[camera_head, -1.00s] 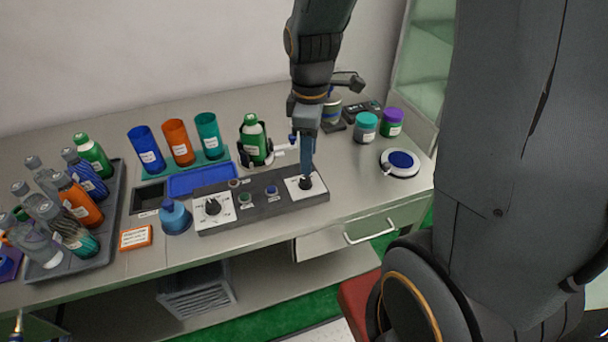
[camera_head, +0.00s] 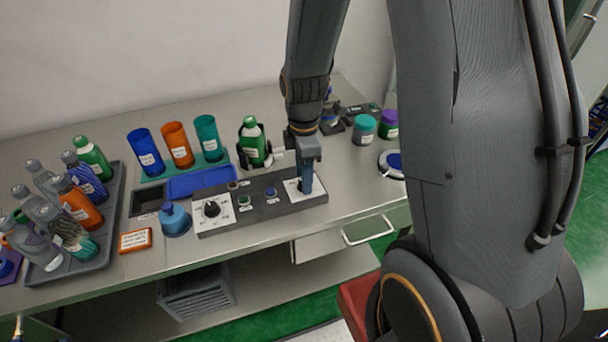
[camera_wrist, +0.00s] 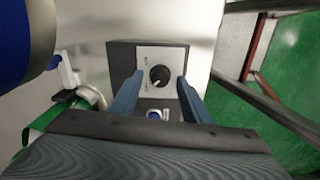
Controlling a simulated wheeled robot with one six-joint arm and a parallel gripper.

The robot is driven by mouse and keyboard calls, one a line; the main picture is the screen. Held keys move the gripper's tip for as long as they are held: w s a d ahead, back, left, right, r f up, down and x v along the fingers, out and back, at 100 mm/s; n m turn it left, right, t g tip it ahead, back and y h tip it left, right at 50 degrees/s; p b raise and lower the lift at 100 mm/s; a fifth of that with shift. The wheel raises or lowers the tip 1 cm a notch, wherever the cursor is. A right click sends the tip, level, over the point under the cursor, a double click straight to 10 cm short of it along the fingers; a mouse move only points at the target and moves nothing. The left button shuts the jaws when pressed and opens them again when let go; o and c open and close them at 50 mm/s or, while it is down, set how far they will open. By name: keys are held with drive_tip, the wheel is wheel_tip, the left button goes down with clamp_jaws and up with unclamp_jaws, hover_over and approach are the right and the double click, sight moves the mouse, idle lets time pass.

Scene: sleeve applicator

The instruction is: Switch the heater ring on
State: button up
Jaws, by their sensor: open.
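The dark control panel (camera_head: 258,205) lies near the table's front edge, with a white-plated dial at each end and small buttons between. My gripper (camera_head: 304,188) points down over the right dial and largely hides it in the head view. In the wrist view, a black knob (camera_wrist: 160,76) sits on a white plate marked with labels, ahead of my open, empty gripper (camera_wrist: 158,92). The fingers stand to either side, with the knob between their tips or just beyond; I cannot tell which. A blue button (camera_wrist: 154,114) shows nearer. The left dial (camera_head: 212,209) is clear.
A green bottle (camera_head: 254,145) stands in a holder behind the panel, close to my arm. A blue squat bottle (camera_head: 174,219) is left of the panel. A tray (camera_head: 118,205) of several bottles is farther left. Two jars (camera_head: 364,130) stand at right.

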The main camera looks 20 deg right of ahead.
drive_tip(key=shift+f, duration=0.25)
drive_tip(key=c, duration=1)
drive_tip(key=shift+c, duration=0.2)
